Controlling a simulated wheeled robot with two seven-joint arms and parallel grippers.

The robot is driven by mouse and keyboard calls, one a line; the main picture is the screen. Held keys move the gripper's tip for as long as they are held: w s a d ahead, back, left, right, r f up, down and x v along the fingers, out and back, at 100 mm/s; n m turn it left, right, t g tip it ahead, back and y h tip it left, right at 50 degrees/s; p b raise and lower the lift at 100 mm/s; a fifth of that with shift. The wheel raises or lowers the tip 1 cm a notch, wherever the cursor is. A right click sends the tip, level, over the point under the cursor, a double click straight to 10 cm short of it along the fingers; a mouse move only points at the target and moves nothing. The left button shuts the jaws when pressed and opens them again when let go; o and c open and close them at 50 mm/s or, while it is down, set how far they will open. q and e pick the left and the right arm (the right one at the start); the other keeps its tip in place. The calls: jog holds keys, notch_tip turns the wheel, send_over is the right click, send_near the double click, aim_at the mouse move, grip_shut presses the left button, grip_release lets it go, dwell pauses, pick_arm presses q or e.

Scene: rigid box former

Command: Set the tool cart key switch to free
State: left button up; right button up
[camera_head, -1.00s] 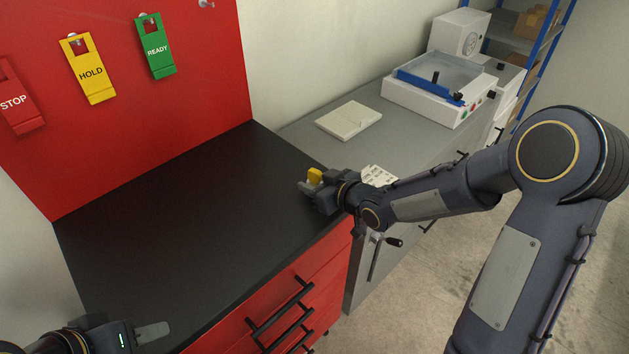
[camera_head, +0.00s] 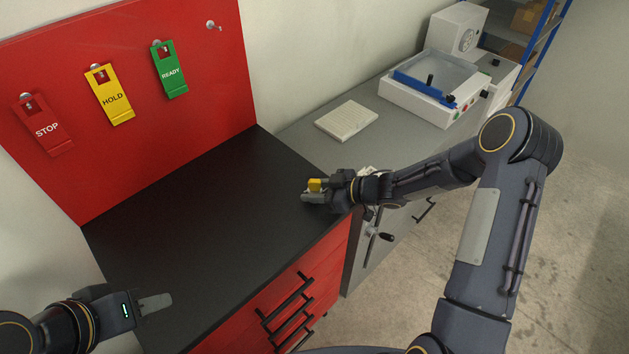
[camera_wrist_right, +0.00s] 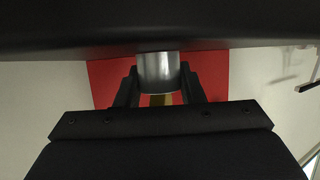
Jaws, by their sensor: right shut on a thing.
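The red tool cart has a black top (camera_head: 200,215). My right gripper (camera_head: 312,190) is over the right edge of this top, with a small yellow piece (camera_head: 316,184) at its fingers. The gripper is shut on the yellow piece; I cannot tell whether this is the key or which position the switch is in. My left gripper (camera_head: 155,302) is over the front left of the top; its opening is unclear.
STOP (camera_head: 47,130), HOLD (camera_head: 112,100) and READY (camera_head: 172,74) tags hang on the red back panel, with an empty peg (camera_head: 211,25) to their right. A grey bench beside the cart holds a pale slab (camera_head: 346,121) and a white machine (camera_head: 432,95). Most of the black top is clear.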

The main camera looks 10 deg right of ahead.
jog(key=shift+n+g+y+p, duration=0.65)
jog(key=shift+n+g, duration=0.35)
jog(key=shift+g, duration=0.1)
jog(key=shift+n+g+y, duration=0.25)
jog(key=shift+n+g, duration=0.75)
jog(key=shift+g, duration=0.1)
jog(key=shift+f+n+g+b, duration=0.1)
jog(key=shift+n+g+b, duration=0.85)
jog(key=shift+n+g, duration=0.6)
jog(key=shift+n+g+b, duration=1.05)
jog(key=shift+n+g, duration=0.2)
jog(key=shift+g, duration=0.5)
jog(key=shift+n+g, duration=0.3)
jog(key=o, duration=1)
